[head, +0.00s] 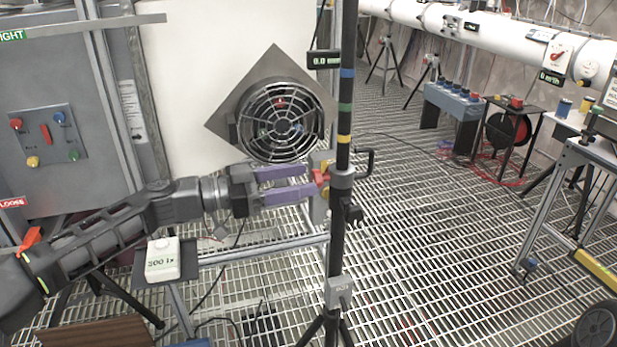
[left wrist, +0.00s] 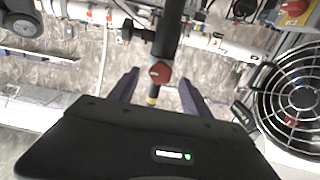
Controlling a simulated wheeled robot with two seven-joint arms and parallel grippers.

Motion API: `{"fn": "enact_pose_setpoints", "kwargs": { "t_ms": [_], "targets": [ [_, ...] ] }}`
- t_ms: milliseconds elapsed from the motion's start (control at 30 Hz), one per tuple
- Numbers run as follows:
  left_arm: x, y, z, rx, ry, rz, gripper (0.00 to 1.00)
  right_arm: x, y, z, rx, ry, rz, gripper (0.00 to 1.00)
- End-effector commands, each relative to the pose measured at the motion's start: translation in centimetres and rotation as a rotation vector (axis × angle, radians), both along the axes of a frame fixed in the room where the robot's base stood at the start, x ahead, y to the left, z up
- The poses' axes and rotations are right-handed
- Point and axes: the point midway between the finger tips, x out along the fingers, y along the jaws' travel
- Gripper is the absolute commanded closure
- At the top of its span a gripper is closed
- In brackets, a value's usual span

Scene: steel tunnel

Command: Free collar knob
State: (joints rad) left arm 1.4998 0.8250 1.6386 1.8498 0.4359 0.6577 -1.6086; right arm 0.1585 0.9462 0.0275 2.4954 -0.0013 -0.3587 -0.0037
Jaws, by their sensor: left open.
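A red knob (head: 321,177) sits on the left side of the grey collar (head: 342,179) around a black upright pole (head: 346,60). The pole carries blue, green and yellow bands above the collar. My left gripper (head: 312,181) reaches in from the left, its two purple fingers open and their tips close to the knob. In the left wrist view the red knob (left wrist: 160,72) shows between the two spread fingers, with the dark pole (left wrist: 166,30) behind it. I cannot tell whether a finger touches the knob. My right gripper is not in view.
A round fan guard (head: 282,122) on a diamond-shaped plate is just above my left fingers. A small display (head: 323,59) is beside the pole. A white box (head: 163,260) lies below my arm. Open grating (head: 430,240) lies right.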

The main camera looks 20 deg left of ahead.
Motion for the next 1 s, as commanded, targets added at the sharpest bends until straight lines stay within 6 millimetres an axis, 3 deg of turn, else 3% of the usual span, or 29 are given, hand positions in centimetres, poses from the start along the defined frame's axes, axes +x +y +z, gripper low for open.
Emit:
{"fn": "enact_pose_setpoints", "kwargs": {
  "t_ms": [200,500,1000],
  "targets": [
    [1.2,-1.9,0.1,-0.001,0.0,-0.001,0.44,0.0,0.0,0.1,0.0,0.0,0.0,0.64],
    [1.3,-2.0,0.0,-0.001,0.001,0.001,0.44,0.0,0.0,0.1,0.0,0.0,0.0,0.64],
    [1.3,-2.0,0.0,-0.001,0.001,0.0,0.85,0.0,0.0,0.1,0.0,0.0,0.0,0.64]
  ]
}}
